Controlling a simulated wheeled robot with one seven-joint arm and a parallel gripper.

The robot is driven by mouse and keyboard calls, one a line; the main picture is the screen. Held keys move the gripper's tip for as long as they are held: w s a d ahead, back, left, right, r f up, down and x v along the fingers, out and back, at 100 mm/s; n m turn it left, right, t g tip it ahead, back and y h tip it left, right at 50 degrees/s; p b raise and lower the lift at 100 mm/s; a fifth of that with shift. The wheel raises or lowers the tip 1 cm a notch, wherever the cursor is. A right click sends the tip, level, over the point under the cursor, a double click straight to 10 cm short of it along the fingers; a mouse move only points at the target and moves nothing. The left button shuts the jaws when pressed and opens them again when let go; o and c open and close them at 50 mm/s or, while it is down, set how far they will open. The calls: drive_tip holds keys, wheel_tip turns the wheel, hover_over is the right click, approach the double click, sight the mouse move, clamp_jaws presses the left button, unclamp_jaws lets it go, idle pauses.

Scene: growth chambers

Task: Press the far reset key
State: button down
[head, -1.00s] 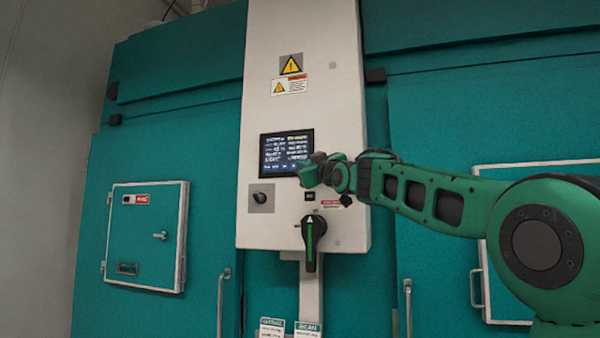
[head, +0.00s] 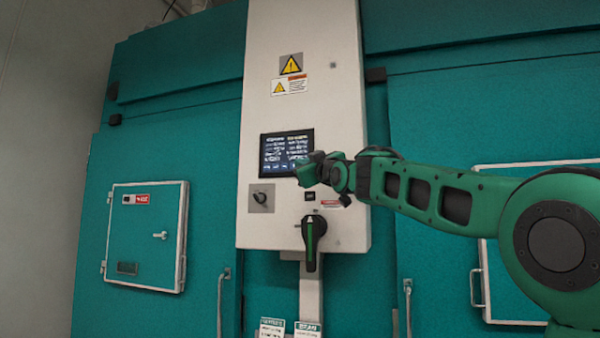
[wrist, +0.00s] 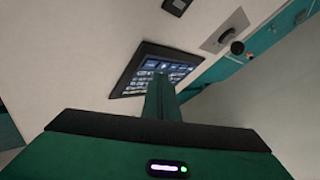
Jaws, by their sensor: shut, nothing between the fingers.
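A dark touch screen (head: 284,151) with rows of pale text is set in the white control panel (head: 300,30). A row of small blue marks runs along its lower edge. No single mark can be read as the reset key. My gripper (head: 308,174) is at the screen's lower right corner in the head view and covers that corner. In the wrist view my gripper (wrist: 160,88) is shut, with its tip in front of the screen (wrist: 155,70). I cannot tell whether the tip touches the glass.
Below the screen are a small knob on a grey plate (head: 261,198), a small black switch (head: 310,196) and a large black and green rotary handle (head: 313,240). Teal chamber doors flank the panel. A white-framed hatch (head: 146,236) is at left.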

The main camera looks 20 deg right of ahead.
drive_tip(key=s+a, duration=0.1)
drive_tip(key=s, duration=0.1)
drive_tip(key=s+a, duration=0.2)
idle(0.3)
idle(0.4)
